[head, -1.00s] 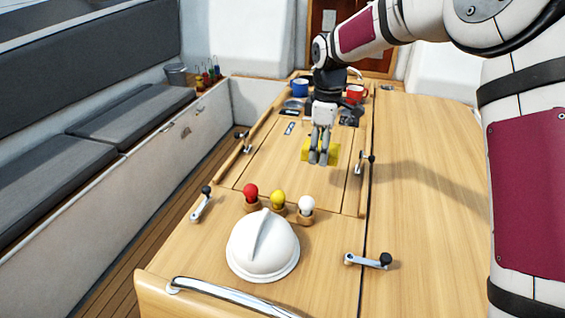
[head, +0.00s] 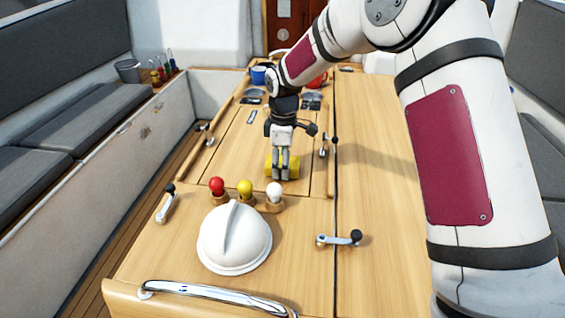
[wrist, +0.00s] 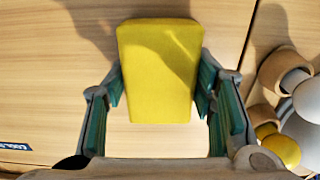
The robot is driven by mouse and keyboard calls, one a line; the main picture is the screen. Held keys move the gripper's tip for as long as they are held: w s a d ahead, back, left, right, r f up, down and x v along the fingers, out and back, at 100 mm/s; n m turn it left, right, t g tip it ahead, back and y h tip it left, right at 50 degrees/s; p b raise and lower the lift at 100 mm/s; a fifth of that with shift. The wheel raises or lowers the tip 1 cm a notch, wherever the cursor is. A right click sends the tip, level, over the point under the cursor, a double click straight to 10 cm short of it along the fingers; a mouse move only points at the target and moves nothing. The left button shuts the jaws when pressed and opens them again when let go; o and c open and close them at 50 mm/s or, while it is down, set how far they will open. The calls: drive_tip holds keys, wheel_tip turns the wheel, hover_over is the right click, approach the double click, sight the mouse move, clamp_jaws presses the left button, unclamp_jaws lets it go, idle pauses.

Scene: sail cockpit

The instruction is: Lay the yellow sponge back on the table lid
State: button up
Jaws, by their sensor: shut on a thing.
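The yellow sponge (head: 268,168) is between the fingers of my gripper (head: 281,176), over the near part of the wooden table lid (head: 232,150). In the wrist view the sponge (wrist: 158,75) is a rounded yellow block. The fingers of my gripper (wrist: 160,100) are shut on its two sides. In the head view the fingers hide its middle. A shadow lies on the wood beside it in the wrist view. I cannot tell whether its underside touches the lid.
Red (head: 217,187), yellow (head: 245,188) and white (head: 274,191) knobs stand just in front of the lid, before a white dome (head: 234,238). Latches (head: 324,146) flank the lid. Blue (head: 258,75) and red (head: 318,80) mugs stand at the back.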

drive_tip(key=shift+f, duration=0.1)
drive_tip(key=o, duration=1)
wheel_tip(320, 180, up, 12)
drive_tip(key=shift+d+r+p, duration=0.1)
drive_tip(key=shift+r+p, duration=0.1)
drive_tip(key=shift+p, duration=0.1)
drive_tip(key=s+d+r+m+t, duration=0.1)
drive_tip(key=s+d+r+m, duration=0.35)
drive_tip(key=s+r, duration=0.3)
drive_tip(key=s+d+r+m+t, duration=0.25)
drive_tip(key=s+d+r, duration=0.35)
drive_tip(key=s, duration=0.3)
drive_tip(key=s+d+m, duration=0.2)
drive_tip(key=s+m, duration=0.1)
drive_tip(key=s, duration=0.3)
drive_tip(key=s+d+f+m+t, duration=0.1)
drive_tip(key=s+m, duration=0.2)
drive_tip(key=s, duration=0.3)
drive_tip(key=s+d+m+t, duration=0.1)
drive_tip(key=s+d+m, duration=0.1)
drive_tip(key=s, duration=0.4)
drive_tip(key=shift+d+f+m, duration=0.3)
drive_tip(key=shift+m, duration=0.1)
